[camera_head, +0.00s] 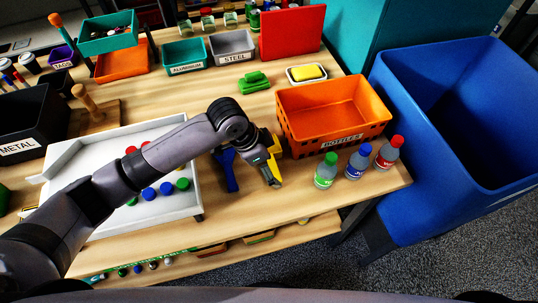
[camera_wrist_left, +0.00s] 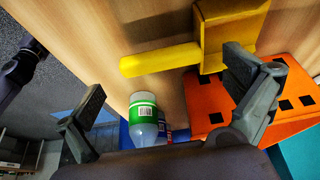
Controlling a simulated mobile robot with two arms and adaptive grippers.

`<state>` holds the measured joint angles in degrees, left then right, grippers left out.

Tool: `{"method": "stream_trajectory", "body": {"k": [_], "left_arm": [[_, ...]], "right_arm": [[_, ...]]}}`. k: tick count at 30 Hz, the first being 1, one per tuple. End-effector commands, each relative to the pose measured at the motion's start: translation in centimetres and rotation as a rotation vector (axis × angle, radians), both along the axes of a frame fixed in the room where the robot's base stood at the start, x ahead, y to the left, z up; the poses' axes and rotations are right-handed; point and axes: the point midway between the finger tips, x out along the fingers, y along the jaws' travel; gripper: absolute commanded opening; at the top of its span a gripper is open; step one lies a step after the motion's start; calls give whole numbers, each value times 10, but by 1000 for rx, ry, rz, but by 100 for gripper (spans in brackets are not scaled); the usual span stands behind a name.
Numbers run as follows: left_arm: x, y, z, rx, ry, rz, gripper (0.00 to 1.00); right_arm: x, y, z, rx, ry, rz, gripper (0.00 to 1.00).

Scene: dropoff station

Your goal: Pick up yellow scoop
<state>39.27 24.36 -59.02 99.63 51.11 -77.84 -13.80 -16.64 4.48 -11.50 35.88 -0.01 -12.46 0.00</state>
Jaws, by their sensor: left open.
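The yellow scoop (camera_wrist_left: 230,28) lies on the wooden table, its handle (camera_wrist_left: 160,60) pointing left in the left wrist view. In the head view the scoop (camera_head: 276,146) lies just left of the orange bin, largely hidden by my left gripper. My left gripper (camera_head: 271,180) is over the scoop. In the left wrist view my left gripper (camera_wrist_left: 168,84) is open, with its fingers spread wide and nothing held between them. The scoop's handle is ahead of the fingers; I cannot tell the exact gap. My right gripper is in neither view.
A blue tool (camera_head: 228,169) lies left of the gripper. The orange BOTTLES bin (camera_head: 337,112) stands to the right, with green-, blue- and red-capped bottles (camera_head: 357,162) in front. A white tray (camera_head: 100,215) with coloured caps is under my left arm. A blue bin (camera_head: 440,110) stands beside the table.

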Motion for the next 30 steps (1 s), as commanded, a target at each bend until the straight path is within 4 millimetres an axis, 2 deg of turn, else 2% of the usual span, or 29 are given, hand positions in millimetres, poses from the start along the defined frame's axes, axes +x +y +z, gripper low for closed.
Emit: {"method": "stream_trajectory", "body": {"k": [3, 7, 16, 30], "left_arm": [[3, -4, -15, 2, 3, 1, 100], [5, -10, -29, 1, 1, 1, 100], [5, -11, -34, 1, -1, 0, 99], [6, -11, -34, 1, -1, 0, 68]], "right_arm": [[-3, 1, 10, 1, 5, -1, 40], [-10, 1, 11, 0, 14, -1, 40], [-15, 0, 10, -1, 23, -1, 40], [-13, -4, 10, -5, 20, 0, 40]]}}
